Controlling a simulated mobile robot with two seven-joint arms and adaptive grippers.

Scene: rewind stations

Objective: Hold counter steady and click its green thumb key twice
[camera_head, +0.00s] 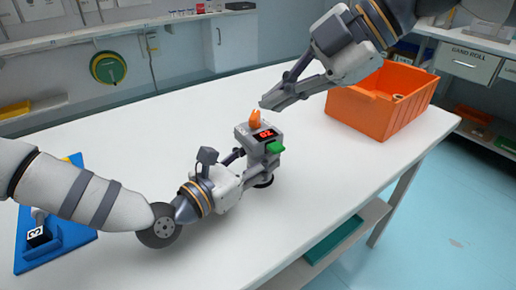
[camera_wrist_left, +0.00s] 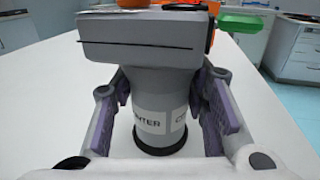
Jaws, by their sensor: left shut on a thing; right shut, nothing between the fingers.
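The counter (camera_head: 257,136) is a grey device standing upright on the white table, with a red digit display, an orange piece on top and a green thumb key (camera_head: 274,148) on its right side. My left gripper (camera_head: 250,165) is shut on the counter's body. In the left wrist view the fingers clasp the counter's labelled neck (camera_wrist_left: 153,115) from both sides, and the green key (camera_wrist_left: 245,22) shows at top right. My right gripper (camera_head: 268,103) is shut and empty, its tips just above the counter near the orange piece. Whether it touches that piece is unclear.
An orange crate (camera_head: 371,121) stands at the table's back right with a few things inside. A blue board (camera_head: 60,243) with a small black-and-white item lies at the left. The white table (camera_head: 330,185) is clear right of the counter.

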